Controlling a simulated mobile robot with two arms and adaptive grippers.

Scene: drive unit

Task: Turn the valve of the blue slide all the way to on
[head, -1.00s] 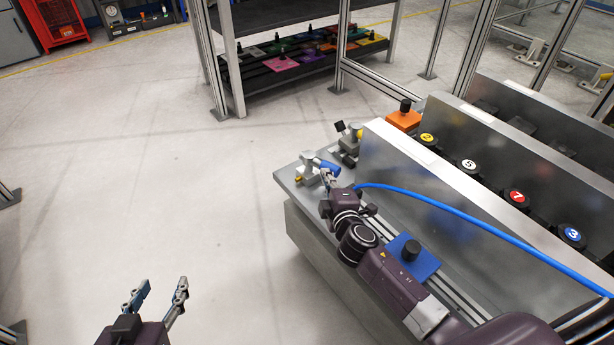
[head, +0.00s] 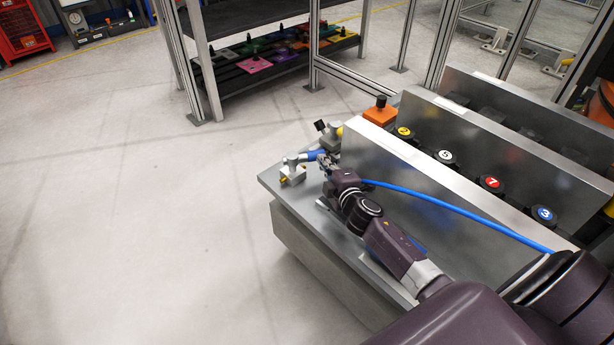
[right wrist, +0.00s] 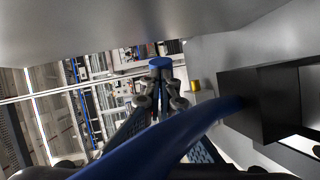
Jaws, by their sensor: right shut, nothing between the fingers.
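The valve (head: 292,170) is a small pale metal body with a brass fitting at the far left end of the bench. Its blue handle (head: 316,155) points right in the head view. My right gripper (head: 325,163) is shut and empty, beside the handle's right end. In the right wrist view a round blue end (right wrist: 160,63), which looks like the handle, shows at the fingertips (right wrist: 161,88); I cannot tell if they touch. The blue slide is mostly hidden behind my right arm. My left gripper is out of view.
A tall metal divider (head: 430,185) stands right of my arm. A blue hose (head: 455,210) runs across it and close past the wrist camera (right wrist: 185,132). An orange block (head: 380,112) and numbered knobs lie beyond. The floor at left is clear.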

